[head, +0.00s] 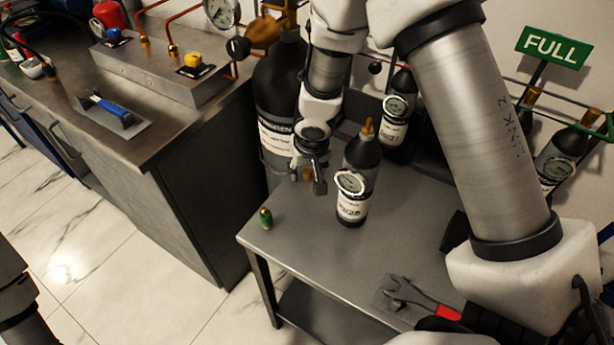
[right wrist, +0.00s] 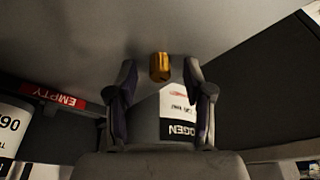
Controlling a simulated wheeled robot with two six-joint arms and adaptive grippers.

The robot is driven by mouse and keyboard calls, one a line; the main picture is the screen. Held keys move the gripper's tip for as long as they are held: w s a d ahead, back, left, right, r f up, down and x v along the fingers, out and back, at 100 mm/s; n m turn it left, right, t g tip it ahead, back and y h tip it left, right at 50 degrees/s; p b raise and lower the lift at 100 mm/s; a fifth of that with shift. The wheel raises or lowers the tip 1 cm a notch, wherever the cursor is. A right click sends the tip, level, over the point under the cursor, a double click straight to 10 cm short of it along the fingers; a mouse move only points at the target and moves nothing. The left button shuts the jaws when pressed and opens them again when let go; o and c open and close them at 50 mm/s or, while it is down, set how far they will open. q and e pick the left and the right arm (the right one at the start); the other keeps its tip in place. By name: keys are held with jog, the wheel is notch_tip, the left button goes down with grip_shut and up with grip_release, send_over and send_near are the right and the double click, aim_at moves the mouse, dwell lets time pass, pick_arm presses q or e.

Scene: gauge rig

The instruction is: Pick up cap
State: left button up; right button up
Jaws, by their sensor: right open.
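My right gripper (head: 309,180) hangs open over the grey table, left of a small dark gas bottle. A small brass-coloured piece, apparently the cap (head: 307,174), shows between its fingers. In the right wrist view the brass cap (right wrist: 160,66) appears between the open fingertips (right wrist: 160,72), with a gap on each side. I cannot tell whether it rests on something. My left gripper is out of view; only part of my left arm shows at lower left.
The small bottle with a gauge (head: 359,185) stands close right of the gripper. A large dark cylinder (head: 279,85) stands behind. A red-handled wrench (head: 418,300) lies on the table's front right. The table (head: 290,245) is clear at front left. A FULL sign (head: 552,46) stands at right.

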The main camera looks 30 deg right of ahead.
grip_shut()
